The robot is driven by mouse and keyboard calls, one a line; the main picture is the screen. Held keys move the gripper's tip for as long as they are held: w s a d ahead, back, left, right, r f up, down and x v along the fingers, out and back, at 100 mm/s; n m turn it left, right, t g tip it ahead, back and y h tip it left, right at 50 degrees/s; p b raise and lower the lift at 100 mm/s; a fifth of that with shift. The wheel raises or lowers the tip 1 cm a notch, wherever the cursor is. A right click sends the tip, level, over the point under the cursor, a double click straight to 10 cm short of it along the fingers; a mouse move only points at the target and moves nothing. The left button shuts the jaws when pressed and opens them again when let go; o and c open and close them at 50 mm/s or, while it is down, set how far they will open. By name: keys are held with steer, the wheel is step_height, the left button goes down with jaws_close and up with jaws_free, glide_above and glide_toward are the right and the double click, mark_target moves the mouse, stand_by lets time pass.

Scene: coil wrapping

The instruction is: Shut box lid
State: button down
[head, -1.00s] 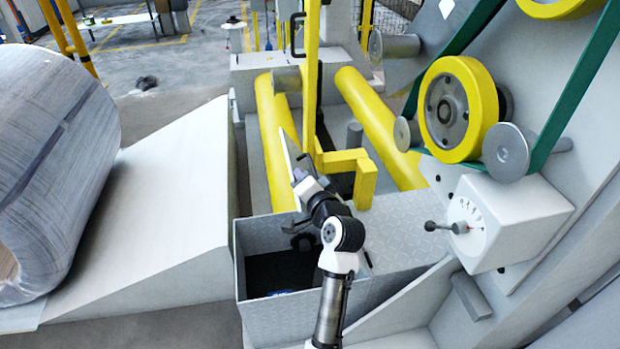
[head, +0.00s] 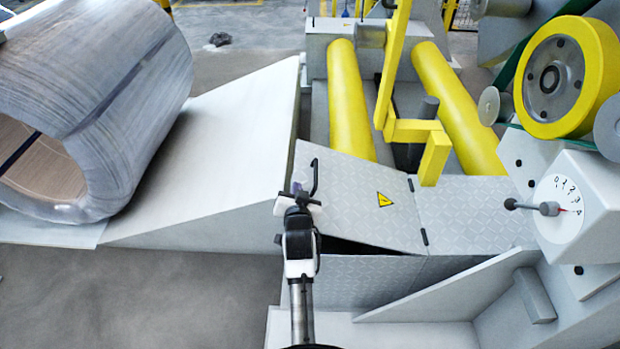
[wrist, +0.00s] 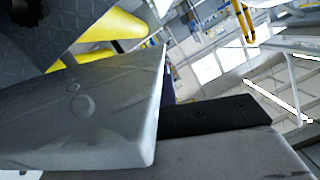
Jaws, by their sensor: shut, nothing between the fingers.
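The box lid (head: 355,200) is a grey diamond-plate panel with a yellow warning triangle and a black handle (head: 314,178) at its left edge. It lies low over the box (head: 365,280), slightly tilted, with a narrow dark gap along the front. The box's inside is almost wholly hidden. My gripper (head: 298,188) is at the lid's left edge, close to the handle. It is shut and empty; I cannot tell whether it touches the lid. Its grey fingers (wrist: 90,115) fill the lower left of the wrist view, with patterned plate at the upper left.
A large wrapped coil (head: 110,100) lies at left beside a pale ramp (head: 215,150). Yellow rollers (head: 350,100) and a yellow bracket (head: 415,130) stand behind the lid. A dial box (head: 575,200) is at right. Grey floor at the lower left is clear.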

steer(key=shift+n+h, duration=0.3)
steer(key=shift+n, duration=0.2)
steer(key=shift+a+f+b, duration=0.2)
steer(key=shift+a+f, duration=0.05)
steer(key=shift+f, duration=0.45)
steer(key=shift+a+f+b, duration=0.2)
steer(key=shift+a+f, duration=0.05)
steer(key=shift+f, duration=0.45)
steer(key=shift+a+f+b, duration=0.2)
steer(key=shift+a+f, duration=0.05)
steer(key=shift+f, duration=0.45)
steer(key=shift+r, duration=0.1)
